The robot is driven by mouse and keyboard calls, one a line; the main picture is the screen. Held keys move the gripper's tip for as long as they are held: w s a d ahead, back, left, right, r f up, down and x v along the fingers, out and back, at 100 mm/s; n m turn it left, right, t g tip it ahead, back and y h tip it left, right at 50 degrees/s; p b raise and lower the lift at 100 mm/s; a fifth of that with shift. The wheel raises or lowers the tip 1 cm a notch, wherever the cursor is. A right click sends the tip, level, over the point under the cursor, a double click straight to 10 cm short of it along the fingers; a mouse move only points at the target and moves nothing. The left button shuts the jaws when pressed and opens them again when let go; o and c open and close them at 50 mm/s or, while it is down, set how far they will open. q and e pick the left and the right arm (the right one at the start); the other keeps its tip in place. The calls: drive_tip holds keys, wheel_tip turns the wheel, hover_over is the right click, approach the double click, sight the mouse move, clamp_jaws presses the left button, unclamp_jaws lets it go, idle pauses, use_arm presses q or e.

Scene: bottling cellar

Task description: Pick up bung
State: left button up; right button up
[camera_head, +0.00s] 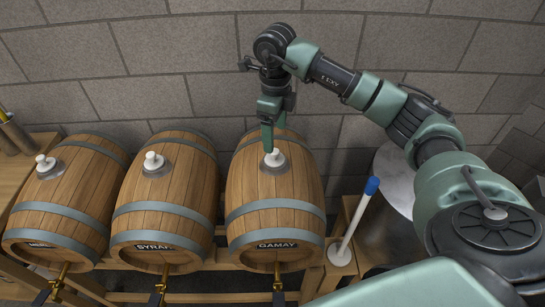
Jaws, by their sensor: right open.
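Three wooden barrels lie in a row, each with a white bung on top. One bung (45,162) is on the left barrel (75,190), another bung (153,161) is on the middle barrel (170,195), labelled SYRAH. The third bung (275,157) sits on the right barrel (270,190), labelled GAMAY. My right gripper (268,147) points down just above this third bung, with its fingers over or beside the bung's top. It is open; from this angle I cannot tell whether a finger touches the bung. My left gripper is out of view.
A stick with a blue tip (357,220) stands tilted on a white round base right of the GAMAY barrel. A round metal vessel (385,225) is behind it. A block wall (180,60) rises close behind the barrels. Taps project from the barrel fronts.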

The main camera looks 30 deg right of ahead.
sight(275, 150)
drive_tip(key=f+p, duration=0.1)
drive_tip(key=f, duration=0.1)
drive_tip(key=f+p, duration=0.1)
drive_tip(key=f, duration=0.1)
drive_tip(key=f+p, duration=0.1)
drive_tip(key=f, duration=0.1)
drive_tip(key=shift+s+a+f, duration=0.2)
drive_tip(key=shift+s+f, duration=0.05)
drive_tip(key=shift+s, duration=0.1)
drive_tip(key=shift+f, duration=0.25)
drive_tip(key=c, duration=1.4)
drive_tip(key=shift+c, duration=0.2)
drive_tip(key=shift+w+r, duration=0.1)
drive_tip(key=shift+r, duration=0.05)
